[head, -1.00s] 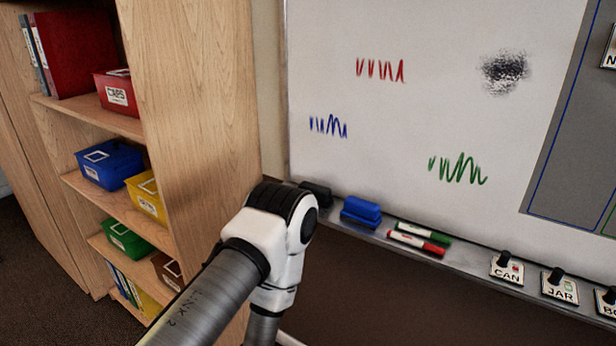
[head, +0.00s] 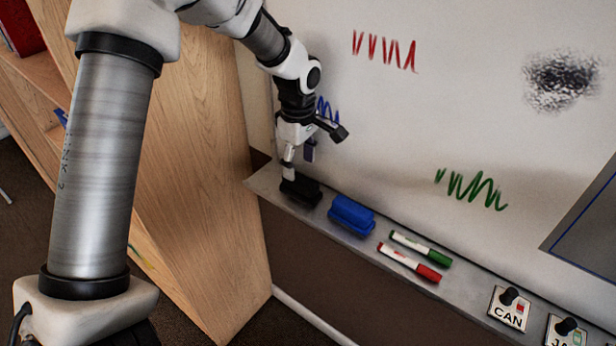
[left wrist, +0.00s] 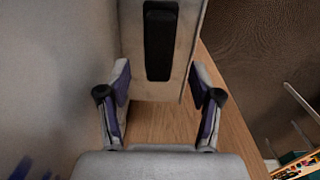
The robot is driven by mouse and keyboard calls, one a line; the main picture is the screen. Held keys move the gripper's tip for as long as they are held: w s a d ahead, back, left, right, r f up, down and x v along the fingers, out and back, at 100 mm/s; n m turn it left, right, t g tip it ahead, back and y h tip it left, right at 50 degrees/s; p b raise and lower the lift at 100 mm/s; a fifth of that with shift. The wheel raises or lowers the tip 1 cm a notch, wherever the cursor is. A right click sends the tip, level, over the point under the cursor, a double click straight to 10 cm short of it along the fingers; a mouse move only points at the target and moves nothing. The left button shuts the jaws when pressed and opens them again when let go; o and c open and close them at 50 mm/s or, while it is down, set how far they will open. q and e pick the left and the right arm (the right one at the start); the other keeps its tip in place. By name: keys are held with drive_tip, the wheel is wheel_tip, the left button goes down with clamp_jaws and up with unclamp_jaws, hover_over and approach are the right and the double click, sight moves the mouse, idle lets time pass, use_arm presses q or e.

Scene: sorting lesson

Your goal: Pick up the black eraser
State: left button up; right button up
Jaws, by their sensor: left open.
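The black eraser (head: 301,190) lies at the left end of the whiteboard's grey tray (head: 268,187). My left gripper (head: 298,168) is open just above it, pointing down, and one finger overlaps the eraser's far left part in the head view. In the left wrist view the eraser (left wrist: 160,42) lies ahead of the open fingers (left wrist: 161,78), lined up between them. Nothing is held. I cannot tell whether a finger touches the eraser. My right gripper is not in view.
A blue eraser (head: 351,214) sits close to the right of the black one. A green marker (head: 421,248) and a red marker (head: 410,262) lie farther right, then a CAN card (head: 509,308). The whiteboard (head: 400,120) rises behind; a wooden shelf (head: 190,200) stands left.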

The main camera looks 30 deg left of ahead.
sight(300, 179)
use_arm(q)
drive_tip(key=shift+s+f+p, duration=0.25)
drive_tip(key=shift+f+p, duration=0.1)
drive_tip(key=shift+f, duration=0.2)
drive_tip(key=shift+s+f+p, duration=0.25)
drive_tip(key=shift+f+p, duration=0.05)
drive_tip(key=shift+f, duration=0.2)
drive_tip(key=f, duration=0.1)
drive_tip(key=w+f, duration=0.1)
drive_tip(key=f, duration=0.2)
drive_tip(key=shift+w, duration=0.35)
drive_tip(key=shift+s+d+r, duration=0.1)
drive_tip(key=shift+s+r, duration=0.2)
drive_tip(key=shift+s, duration=0.1)
drive_tip(key=shift+c, duration=1)
drive_tip(key=shift+s, duration=0.15)
drive_tip(key=c, duration=0.5)
clamp_jaws()
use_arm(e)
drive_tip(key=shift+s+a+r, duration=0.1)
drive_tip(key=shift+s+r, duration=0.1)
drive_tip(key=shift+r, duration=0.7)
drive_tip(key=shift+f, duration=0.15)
